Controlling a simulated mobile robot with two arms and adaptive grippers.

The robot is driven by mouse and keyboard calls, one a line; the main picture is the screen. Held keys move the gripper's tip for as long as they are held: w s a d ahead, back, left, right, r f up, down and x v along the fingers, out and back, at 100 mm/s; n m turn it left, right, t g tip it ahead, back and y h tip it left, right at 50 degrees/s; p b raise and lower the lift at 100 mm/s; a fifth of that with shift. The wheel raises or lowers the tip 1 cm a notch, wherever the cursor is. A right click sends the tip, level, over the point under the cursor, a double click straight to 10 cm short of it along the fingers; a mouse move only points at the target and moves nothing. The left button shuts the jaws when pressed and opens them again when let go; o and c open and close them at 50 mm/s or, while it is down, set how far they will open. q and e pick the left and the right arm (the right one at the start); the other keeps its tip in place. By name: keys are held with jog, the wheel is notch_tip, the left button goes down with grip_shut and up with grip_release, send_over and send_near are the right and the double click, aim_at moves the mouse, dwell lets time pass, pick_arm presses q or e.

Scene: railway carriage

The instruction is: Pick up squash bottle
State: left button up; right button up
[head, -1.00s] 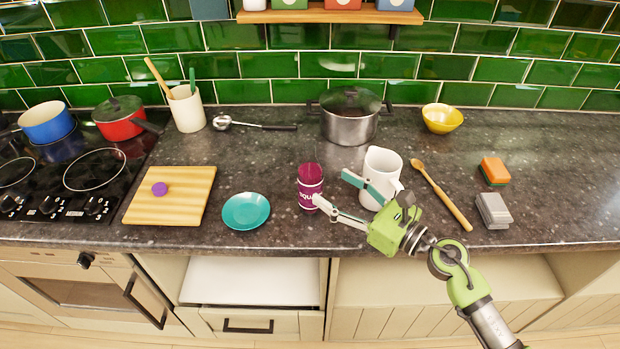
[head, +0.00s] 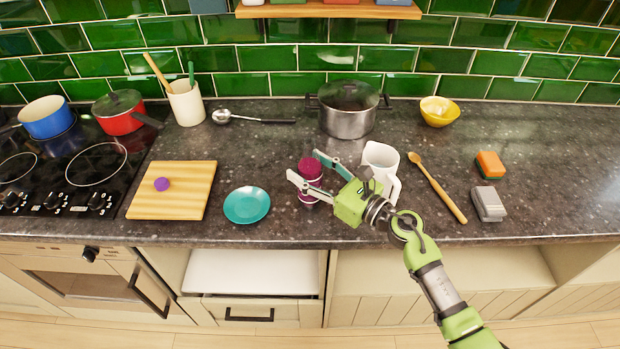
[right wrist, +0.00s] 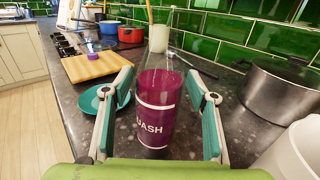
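The squash bottle (head: 309,170) stands upright on the dark counter, dark purple with a clear upper part. In the right wrist view the bottle (right wrist: 157,108) shows its "SQUASH" label, partly cut off, between my two fingers. My right gripper (head: 311,171) is open, with one finger on each side of the bottle. In the right wrist view gaps show between both fingers and the bottle. In the head view a finger crosses in front of the bottle's middle. My left gripper is not in view.
A white jug (head: 381,160) stands close to the right of my gripper. A teal plate (head: 246,205) lies left of the bottle, near the front edge. A steel pot (head: 348,118) stands behind. A wooden spoon (head: 437,188) lies right of the jug.

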jog(key=c, duration=1.1)
jog(key=shift+r, duration=0.1)
jog(key=shift+r, duration=0.1)
